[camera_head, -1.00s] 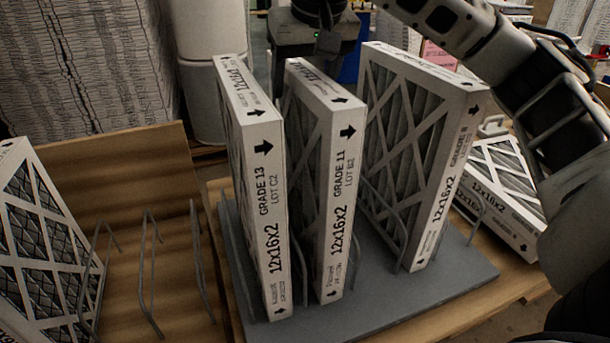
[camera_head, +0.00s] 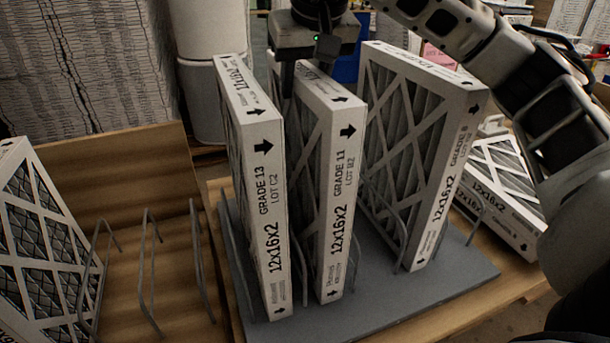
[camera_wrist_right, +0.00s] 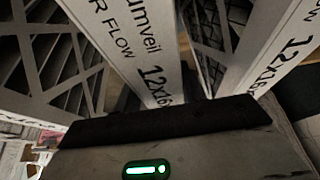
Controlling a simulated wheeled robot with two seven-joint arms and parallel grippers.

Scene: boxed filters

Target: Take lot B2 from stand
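The filter marked GRADE 11, LOT B2 (camera_head: 338,190) stands upright in the middle of the grey wire stand (camera_head: 400,310), between two other boxed filters. In the right wrist view its white edge (camera_wrist_right: 125,35) shows the printing 12x16. My right gripper (camera_head: 310,75) is over the far top end of this filter. One dark finger reaches down on its left side, in the gap beside the LOT C2 filter. My left gripper is out of view.
The GRADE 13, LOT C2 filter (camera_head: 265,200) stands close on the left. The GRADE 8 filter (camera_head: 450,170) stands on the right, with a wider gap. Another filter lies at right (camera_head: 500,195). A wooden rack with empty wire slots (camera_head: 150,260) is at left.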

